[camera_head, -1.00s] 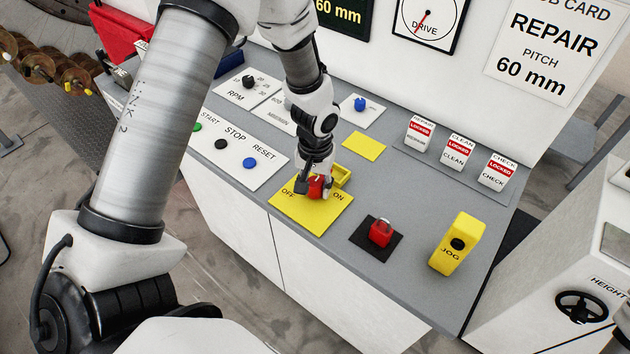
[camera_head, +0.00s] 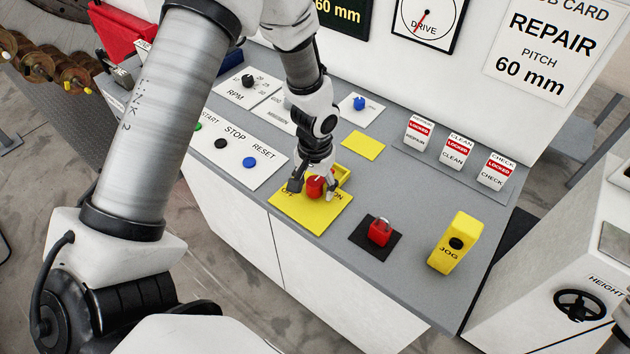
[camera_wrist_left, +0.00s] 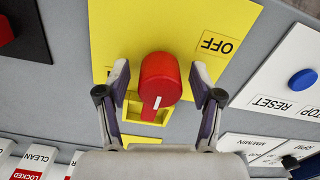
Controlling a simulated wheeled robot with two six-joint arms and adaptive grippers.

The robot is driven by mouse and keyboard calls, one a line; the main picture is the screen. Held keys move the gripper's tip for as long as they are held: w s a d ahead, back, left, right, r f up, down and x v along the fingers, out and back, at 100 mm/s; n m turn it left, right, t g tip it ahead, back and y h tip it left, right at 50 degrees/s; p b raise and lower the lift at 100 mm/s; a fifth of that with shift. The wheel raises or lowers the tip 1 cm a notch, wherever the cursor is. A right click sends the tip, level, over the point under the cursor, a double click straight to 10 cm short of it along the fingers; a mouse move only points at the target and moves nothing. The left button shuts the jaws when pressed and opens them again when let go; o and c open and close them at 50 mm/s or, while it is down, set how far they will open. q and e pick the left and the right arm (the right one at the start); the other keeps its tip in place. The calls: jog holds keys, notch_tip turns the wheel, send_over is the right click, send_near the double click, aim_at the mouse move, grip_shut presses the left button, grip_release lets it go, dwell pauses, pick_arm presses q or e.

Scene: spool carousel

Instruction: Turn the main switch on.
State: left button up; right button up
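The main switch is a red knob (camera_head: 315,188) on a yellow plate (camera_head: 313,217) marked OFF on the left and ON on the right in the head view. My left gripper (camera_head: 313,192) is over it with one finger on each side. In the left wrist view the red knob (camera_wrist_left: 158,80) stands between the spread fingertips of my left gripper (camera_wrist_left: 160,78), with a gap on both sides. The knob's white mark points down in that view, towards the yellow bracket (camera_wrist_left: 145,113). The ON label is hidden there, and OFF shows. My right gripper is not in view.
A red padlock-like block (camera_head: 380,231) on a black plate and a yellow JOG box (camera_head: 455,243) stand to the right. START, STOP and RESET buttons (camera_head: 236,144) are to the left. Several LOCKED tags (camera_head: 458,146) stand at the back right.

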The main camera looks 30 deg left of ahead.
aim_at(315, 181)
pick_arm(q)
notch_tip(315, 181, up, 12)
dwell(0.5)
jog(key=shift+w, duration=0.1)
